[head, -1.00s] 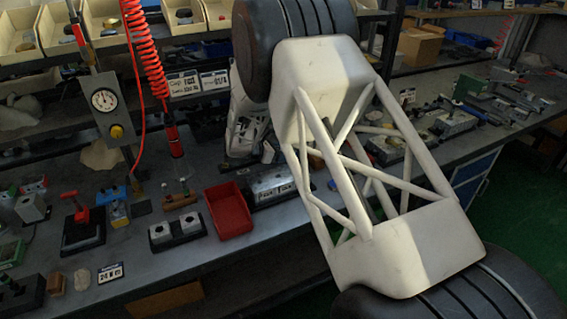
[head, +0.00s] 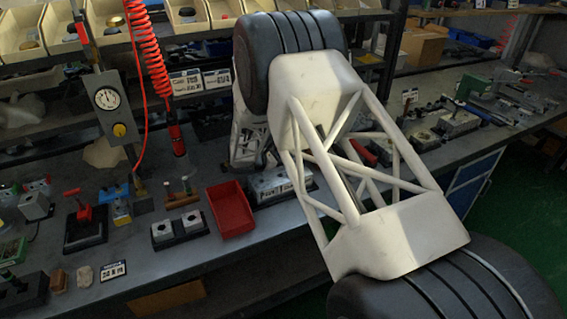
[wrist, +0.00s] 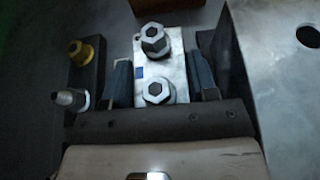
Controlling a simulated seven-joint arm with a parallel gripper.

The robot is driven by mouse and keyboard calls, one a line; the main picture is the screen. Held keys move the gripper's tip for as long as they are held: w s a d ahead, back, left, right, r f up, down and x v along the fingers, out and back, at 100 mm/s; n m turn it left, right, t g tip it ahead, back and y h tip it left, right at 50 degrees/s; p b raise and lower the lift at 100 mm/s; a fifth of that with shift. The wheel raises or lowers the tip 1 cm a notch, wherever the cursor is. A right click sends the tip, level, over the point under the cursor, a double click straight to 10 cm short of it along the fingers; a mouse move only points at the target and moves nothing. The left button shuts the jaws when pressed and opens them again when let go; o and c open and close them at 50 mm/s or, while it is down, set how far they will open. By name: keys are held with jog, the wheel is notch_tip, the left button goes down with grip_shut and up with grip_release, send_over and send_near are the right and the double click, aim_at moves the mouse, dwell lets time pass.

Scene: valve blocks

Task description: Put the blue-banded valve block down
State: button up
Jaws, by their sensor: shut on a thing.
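The blue-banded valve block (wrist: 145,95) is a silver block with two hex fittings on top and a small blue mark on its left side. It shows in the wrist view, between the two dark fingers of my gripper (wrist: 161,82). The gripper is shut on it, one finger on each side. I cannot tell whether the block's underside touches a surface. In the head view my own arm hides the gripper, and I cannot make out the held block there.
In the wrist view a dark block with brass and silver fittings (wrist: 88,75) stands close at left, and a large metal block (wrist: 283,80) at right. In the head view a red tray (head: 231,209) and a grey fixture (head: 275,185) stand on the bench (head: 190,262).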

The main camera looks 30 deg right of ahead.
jog(key=shift+f, duration=0.15)
jog(key=o, duration=0.9)
jog(key=v, duration=1.2)
jog(key=shift+r, duration=0.2)
